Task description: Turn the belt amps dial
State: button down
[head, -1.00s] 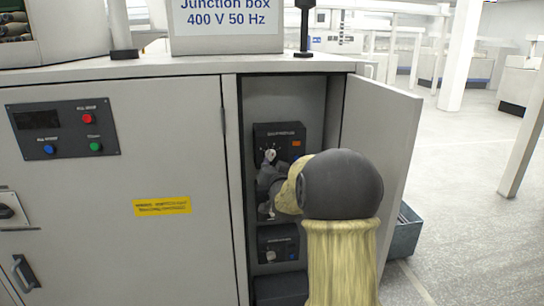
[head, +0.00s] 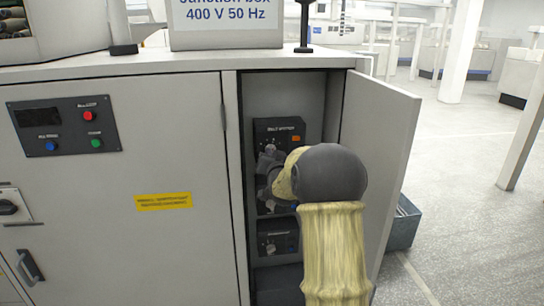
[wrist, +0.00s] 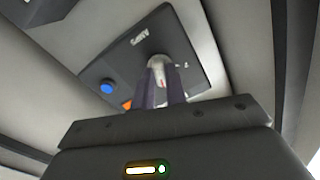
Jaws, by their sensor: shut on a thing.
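The amps dial (wrist: 158,62) is a pale knob on a dark panel (wrist: 125,75) marked AMPS in the wrist view. My gripper (wrist: 162,84) is shut on the dial, with one finger on each side of it. In the head view, the dark belt motor panel (head: 279,128) sits high inside the open cabinet bay. My gripper (head: 267,160) is in front of this panel and hides the dial there. The dial's exact setting cannot be read.
The open cabinet door (head: 385,150) stands to the right of my arm. A second dark panel (head: 278,240) sits lower in the bay. The panel with the dial also bears a blue button (wrist: 107,87) and an orange light (wrist: 127,104).

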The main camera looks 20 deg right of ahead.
jog(key=shift+f+m+b, duration=0.15)
jog(key=shift+m+b, duration=0.25)
jog(key=shift+b, duration=0.4)
jog(key=shift+m+b, duration=3.7)
jog(key=shift+b, duration=0.85)
jog(key=c, duration=1.4)
grip_release()
jog(key=shift+c, duration=0.2)
jog(key=shift+r, duration=0.2)
jog(key=shift+s+a, duration=0.1)
